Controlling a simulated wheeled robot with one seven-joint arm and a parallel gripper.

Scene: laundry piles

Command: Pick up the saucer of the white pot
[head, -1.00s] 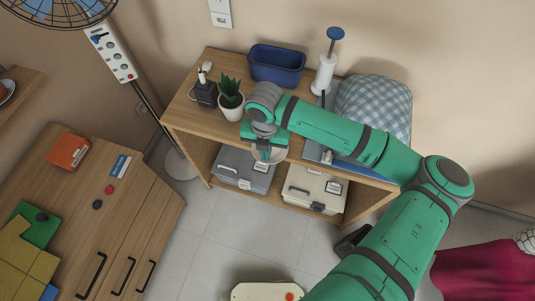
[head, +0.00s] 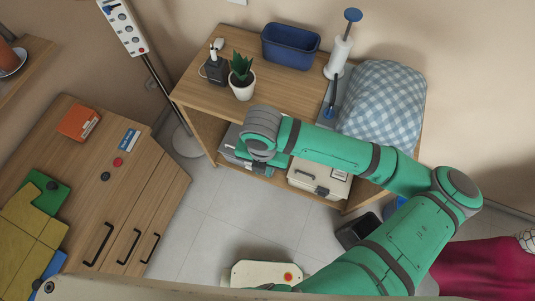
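The white pot (head: 242,87) with a spiky green plant stands on the top of the wooden shelf unit. I cannot make out a saucer under it. My gripper (head: 262,162) is in front of the shelf unit, below its top and to the lower right of the pot, apart from it. My own wrist hides the fingers, so I cannot see whether they are open or hold anything. At the far left, a pale saucer (head: 14,64) with a reddish-brown pot, cut by the frame edge, stands on another wooden surface.
The shelf top (head: 292,88) also bears a black charger (head: 215,70), a blue tub (head: 290,47), a white pump bottle (head: 338,58) and a checkered cushion (head: 383,108). Toolboxes (head: 320,180) sit on the lower shelf. Grey floor (head: 215,225) is clear between the shelf unit and wooden cabinet (head: 150,180).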

